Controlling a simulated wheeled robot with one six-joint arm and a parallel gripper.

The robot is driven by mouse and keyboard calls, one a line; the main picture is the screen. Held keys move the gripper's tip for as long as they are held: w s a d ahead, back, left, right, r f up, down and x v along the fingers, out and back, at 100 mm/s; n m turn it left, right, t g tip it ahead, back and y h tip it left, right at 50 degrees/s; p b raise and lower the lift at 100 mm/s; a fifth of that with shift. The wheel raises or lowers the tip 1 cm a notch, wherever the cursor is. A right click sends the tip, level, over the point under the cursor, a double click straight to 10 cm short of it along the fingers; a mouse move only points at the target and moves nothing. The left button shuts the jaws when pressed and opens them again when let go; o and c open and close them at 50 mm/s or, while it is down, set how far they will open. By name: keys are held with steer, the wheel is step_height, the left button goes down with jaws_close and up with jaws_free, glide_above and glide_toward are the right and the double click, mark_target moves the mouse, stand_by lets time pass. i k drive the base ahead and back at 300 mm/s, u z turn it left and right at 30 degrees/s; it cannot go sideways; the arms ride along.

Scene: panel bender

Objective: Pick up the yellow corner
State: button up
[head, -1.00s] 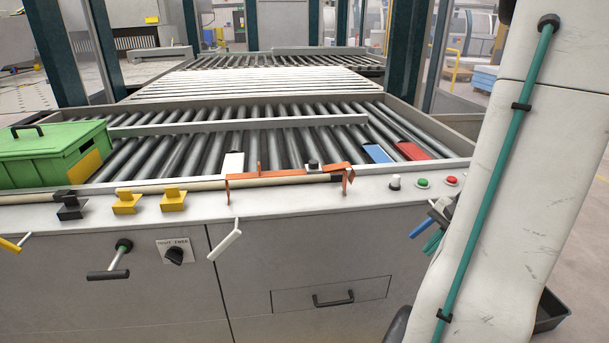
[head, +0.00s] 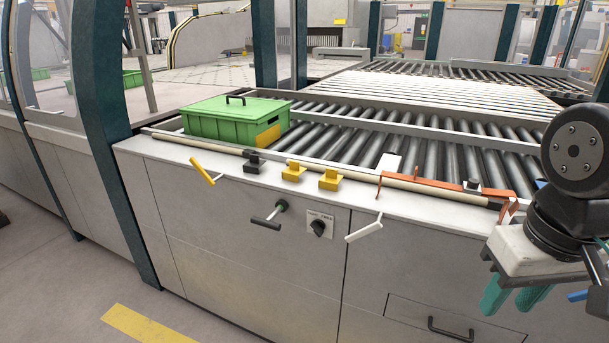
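Two yellow corner pieces stand side by side on the front ledge of the machine in the head view: a left one (head: 293,171) and a right one (head: 330,179). Which of them the task means I cannot tell. A similar black piece (head: 254,163) stands to their left. My gripper (head: 512,297) hangs at the right edge, well to the right of the yellow corners and apart from them. Its teal fingers point down with a gap between them, and I see nothing held.
A green lidded box (head: 235,122) sits on the left end of the rollers. A pale rod (head: 350,178) lies along the ledge, with an orange bracket (head: 440,187) at right. The floor at lower left is clear.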

mark_target(291, 173)
steer(key=z, duration=0.7)
steer(key=k, duration=0.15)
steer(key=u, duration=1.95)
steer(key=i, duration=1.75)
steer(key=z, duration=0.5)
